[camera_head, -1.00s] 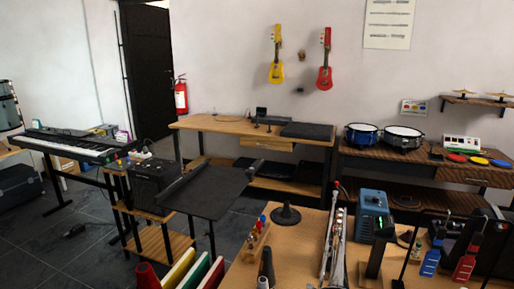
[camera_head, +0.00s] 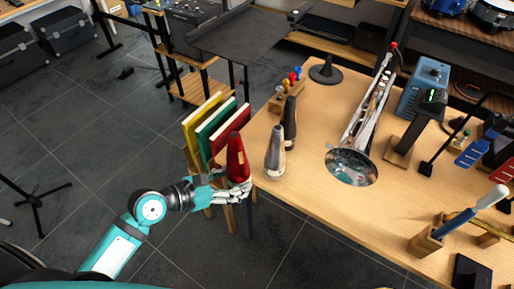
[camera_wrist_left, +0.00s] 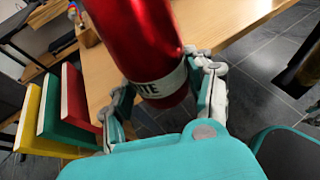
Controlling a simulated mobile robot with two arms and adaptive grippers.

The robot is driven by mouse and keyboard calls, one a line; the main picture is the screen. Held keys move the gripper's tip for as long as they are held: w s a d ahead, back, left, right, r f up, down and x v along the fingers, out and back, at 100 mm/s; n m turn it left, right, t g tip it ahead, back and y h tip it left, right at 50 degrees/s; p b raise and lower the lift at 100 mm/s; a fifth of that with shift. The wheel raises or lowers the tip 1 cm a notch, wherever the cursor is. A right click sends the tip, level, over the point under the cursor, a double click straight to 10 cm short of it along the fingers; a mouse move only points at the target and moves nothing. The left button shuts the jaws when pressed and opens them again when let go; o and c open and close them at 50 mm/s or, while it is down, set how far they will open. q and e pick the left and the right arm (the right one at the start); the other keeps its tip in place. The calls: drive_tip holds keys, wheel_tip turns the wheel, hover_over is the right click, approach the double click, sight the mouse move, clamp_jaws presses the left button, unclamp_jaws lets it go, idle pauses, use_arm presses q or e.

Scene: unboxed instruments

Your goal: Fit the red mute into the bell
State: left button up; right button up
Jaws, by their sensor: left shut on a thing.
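The red mute (camera_head: 236,158) is a tapered cone, held roughly upright with its narrow end up, at the table's left edge. My left gripper (camera_head: 236,190) is shut around its lower part. In the left wrist view the red mute (camera_wrist_left: 145,40) sits between the fingers of my left gripper (camera_wrist_left: 160,98), above a white lettered band. The bell (camera_head: 351,167) is a shiny silver flare on the table, right of the mute and apart from it, joined to a long brass instrument (camera_head: 372,108). My right gripper is not in view.
A silver mute (camera_head: 275,155) and a black mute (camera_head: 290,122) stand between the red mute and the bell. A wooden block with a blue-white tool (camera_head: 428,240) is at the front right.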

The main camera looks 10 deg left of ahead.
use_arm(q)
drive_tip(key=w, duration=0.5)
drive_tip(key=w+a+f+b, duration=0.1)
drive_tip(key=w, duration=0.4)
drive_tip(key=w+a, duration=0.1)
drive_tip(key=w, duration=0.3)
drive_tip(key=shift+w+f+b, duration=0.3)
drive_tip(key=shift+w, duration=0.1)
drive_tip(key=shift+w+a, duration=0.1)
drive_tip(key=shift+w, duration=0.25)
drive_tip(key=shift+f, duration=0.6)
drive_tip(key=shift+f+b, duration=0.45)
drive_tip(key=shift+f, duration=0.75)
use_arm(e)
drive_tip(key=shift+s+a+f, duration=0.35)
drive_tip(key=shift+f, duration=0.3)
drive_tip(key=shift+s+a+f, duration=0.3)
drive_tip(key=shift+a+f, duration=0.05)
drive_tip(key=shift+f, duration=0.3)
